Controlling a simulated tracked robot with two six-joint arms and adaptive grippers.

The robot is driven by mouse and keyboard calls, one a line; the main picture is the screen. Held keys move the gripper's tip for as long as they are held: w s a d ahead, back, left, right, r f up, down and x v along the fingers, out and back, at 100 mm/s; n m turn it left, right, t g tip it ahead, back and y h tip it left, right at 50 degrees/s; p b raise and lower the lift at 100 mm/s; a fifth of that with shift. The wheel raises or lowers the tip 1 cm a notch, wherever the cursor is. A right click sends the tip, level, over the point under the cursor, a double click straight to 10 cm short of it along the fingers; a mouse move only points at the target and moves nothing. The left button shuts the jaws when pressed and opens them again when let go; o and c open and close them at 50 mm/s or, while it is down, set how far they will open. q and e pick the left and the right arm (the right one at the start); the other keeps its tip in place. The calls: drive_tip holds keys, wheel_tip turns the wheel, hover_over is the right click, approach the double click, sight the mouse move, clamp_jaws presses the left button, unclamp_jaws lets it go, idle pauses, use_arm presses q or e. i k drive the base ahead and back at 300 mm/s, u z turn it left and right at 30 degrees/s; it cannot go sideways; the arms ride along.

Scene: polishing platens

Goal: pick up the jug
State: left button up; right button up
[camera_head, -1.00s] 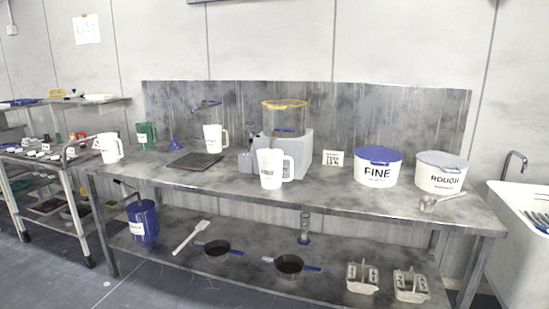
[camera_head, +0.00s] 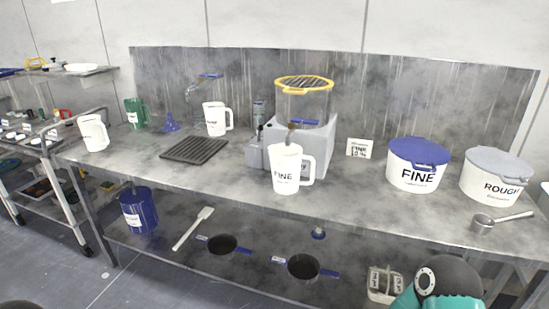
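A white jug marked FINE (camera_head: 286,170) stands upright near the front edge of the bench, in front of the grey machine, with its handle to the right. A second white jug (camera_head: 214,119) stands further back, behind the dark grid mat. A third white jug (camera_head: 92,134) stands at the bench's left end. A green jug (camera_head: 134,111) stands behind it. I cannot tell from the picture alone which jug is meant. Part of my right arm shows at the bottom right, below the bench top. Neither gripper shows.
The grey machine (camera_head: 325,142) with a yellow-rimmed clear bowl stands behind the FINE jug. The blue-lidded FINE tub (camera_head: 415,178), the ROUGH tub (camera_head: 497,187) and a metal scoop (camera_head: 482,220) are to the right. The lower shelf holds pans (camera_head: 222,244) and a blue container (camera_head: 139,212).

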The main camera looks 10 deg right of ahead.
sight(286, 162)
drive_tip(key=z, duration=0.1)
drive_tip(key=i, duration=1.3)
drive_tip(key=z, duration=0.35)
